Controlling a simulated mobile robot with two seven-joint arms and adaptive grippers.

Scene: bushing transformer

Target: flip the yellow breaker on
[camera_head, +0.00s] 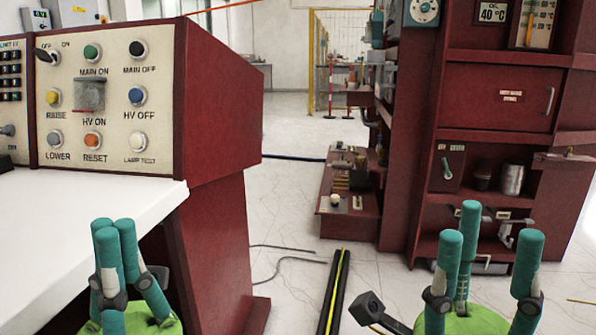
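I cannot make out a thing that is clearly a yellow breaker. The sloped control panel (110,60) at the left has a yellow button (53,97) labelled RAISE and a black rotary switch (47,56) marked OFF and ON. My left gripper (115,224) is at the lower left, in front of the white desktop and below the panel. Its teal fingers are drawn together with nothing visible between them. My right gripper (489,235) is at the lower right, in front of the red cabinet. Its three fingers are spread and empty. Neither gripper touches the panel or cabinet.
The white desktop (60,220) fills the lower left. A black and yellow floor strip (335,290) lies between desk and cabinet. Pale floor is clear beyond, towards a yellow fence (311,65).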

